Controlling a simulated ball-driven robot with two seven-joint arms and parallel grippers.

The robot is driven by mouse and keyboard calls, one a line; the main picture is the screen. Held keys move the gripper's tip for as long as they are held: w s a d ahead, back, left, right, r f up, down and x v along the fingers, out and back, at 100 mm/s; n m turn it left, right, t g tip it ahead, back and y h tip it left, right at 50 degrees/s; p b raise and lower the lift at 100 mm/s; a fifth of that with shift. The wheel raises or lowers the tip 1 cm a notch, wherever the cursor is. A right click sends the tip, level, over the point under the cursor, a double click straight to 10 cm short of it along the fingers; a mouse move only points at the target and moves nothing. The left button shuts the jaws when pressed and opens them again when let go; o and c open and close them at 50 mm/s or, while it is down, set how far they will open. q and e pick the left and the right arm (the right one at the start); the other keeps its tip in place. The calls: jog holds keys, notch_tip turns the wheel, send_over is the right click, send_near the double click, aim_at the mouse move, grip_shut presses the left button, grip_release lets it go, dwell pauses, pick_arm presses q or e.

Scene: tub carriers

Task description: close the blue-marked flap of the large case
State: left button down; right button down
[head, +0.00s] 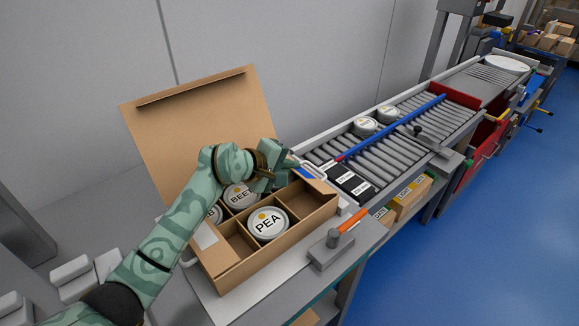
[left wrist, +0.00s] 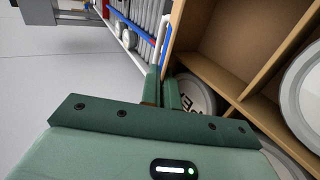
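The large case (head: 240,262) is an open cardboard box with dividers, holding white lidded tubs, among them PEA (head: 268,224) and BEET (head: 238,195). Its wide brown flap (head: 205,125) stands up at the back. A small blue mark (head: 309,172) shows at the case's far right end, beside my gripper; the flap there is mostly hidden. My left gripper (head: 284,170) is over the case's far right part. In the left wrist view its fingers (left wrist: 162,90) are nearly together beside the cardboard wall (left wrist: 176,30); I see nothing clearly held. My right gripper is out of view.
A roller conveyor (head: 400,130) with a blue bar (head: 390,128) and two tubs runs off to the right. A black labelled box (head: 350,184) and a clamp with an orange handle (head: 350,225) lie near the case. A grey wall stands behind.

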pick_arm(q)
jog(key=shift+a+f+t+h, duration=0.1)
jog(key=shift+f+t+h, duration=0.1)
jog(key=shift+t+h, duration=0.15)
jog(key=shift+s, duration=0.1)
jog(key=c, duration=1.6)
grip_release()
jog(key=shift+c, duration=0.2)
